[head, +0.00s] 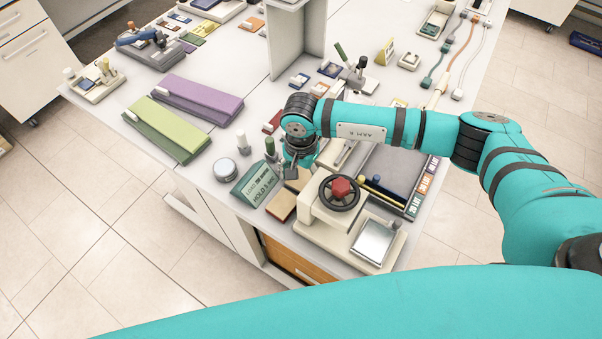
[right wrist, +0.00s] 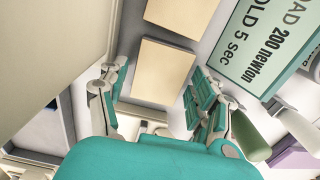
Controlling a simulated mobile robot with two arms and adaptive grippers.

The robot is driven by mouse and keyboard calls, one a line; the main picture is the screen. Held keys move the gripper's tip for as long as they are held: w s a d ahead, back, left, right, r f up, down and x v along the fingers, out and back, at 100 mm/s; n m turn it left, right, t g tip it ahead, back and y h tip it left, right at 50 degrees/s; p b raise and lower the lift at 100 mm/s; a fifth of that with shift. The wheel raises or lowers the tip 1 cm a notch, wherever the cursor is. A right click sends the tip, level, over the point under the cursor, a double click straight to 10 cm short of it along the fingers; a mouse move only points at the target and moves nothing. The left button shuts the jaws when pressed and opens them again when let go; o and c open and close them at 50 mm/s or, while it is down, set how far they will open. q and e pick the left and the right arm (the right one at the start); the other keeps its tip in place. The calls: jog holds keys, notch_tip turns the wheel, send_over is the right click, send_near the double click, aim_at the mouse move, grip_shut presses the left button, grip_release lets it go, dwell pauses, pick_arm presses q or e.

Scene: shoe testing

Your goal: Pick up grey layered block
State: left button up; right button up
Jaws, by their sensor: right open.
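My right gripper (head: 291,172) points down over the table between the green sign and the hand-wheel press. In the right wrist view its fingers (right wrist: 157,92) are spread apart with nothing gripped. A pale grey, stepped piece (right wrist: 142,112) shows low between the fingers, partly hidden by my gripper; I cannot tell for sure that it is the grey layered block. A tan block (right wrist: 160,70) lies just beyond it, near the fingertips, with a second tan block (right wrist: 178,14) farther out. In the head view the front tan block (head: 282,206) is visible. My left gripper is not in view.
The green load sign (head: 262,182) stands close left of the gripper. The cream press (head: 345,225) with its hand wheel stands close right. A round tin (head: 225,170), small bottles, and purple (head: 197,99) and green (head: 166,128) slabs lie farther left.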

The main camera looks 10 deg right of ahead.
jog(key=shift+f, duration=0.2)
jog(key=c, duration=1)
jog(key=shift+o, duration=0.2)
jog(key=shift+r, duration=0.1)
